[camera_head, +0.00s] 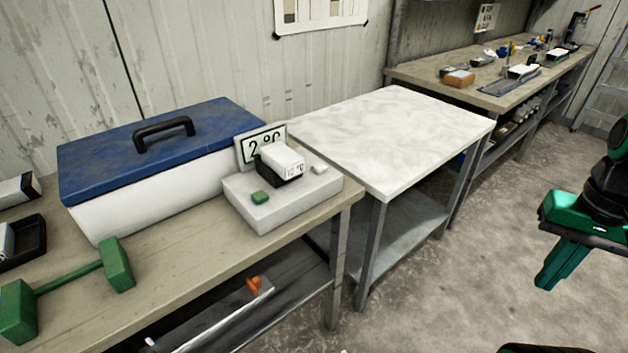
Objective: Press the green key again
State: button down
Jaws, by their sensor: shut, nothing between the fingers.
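The green key (260,197) is a small green block on the near side of a pale grey box (283,206). The box sits at the right end of the wooden bench. A black and white block (281,163) marked with small figures stands on the box, and a small white key (319,169) is to its right. A sign (260,146) reading "2 °C" stands behind it. My gripper (551,284) is at the right edge, green, pointing down over the floor. It is shut and empty, well apart from the box.
A blue-lidded white cooler (158,165) stands left of the box. A green dumbbell-shaped object (70,281) lies at the bench's front left. A bare white-topped table (390,135) is right of the bench. A farther workbench (465,95) holds tools and trays. Concrete floor lies between my gripper and the tables.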

aim_at(260, 198)
jog(key=z, duration=1)
jog(key=k, duration=1.55)
jog(key=u, duration=1.6)
jog(key=i, duration=1)
jog(key=z, duration=0.05)
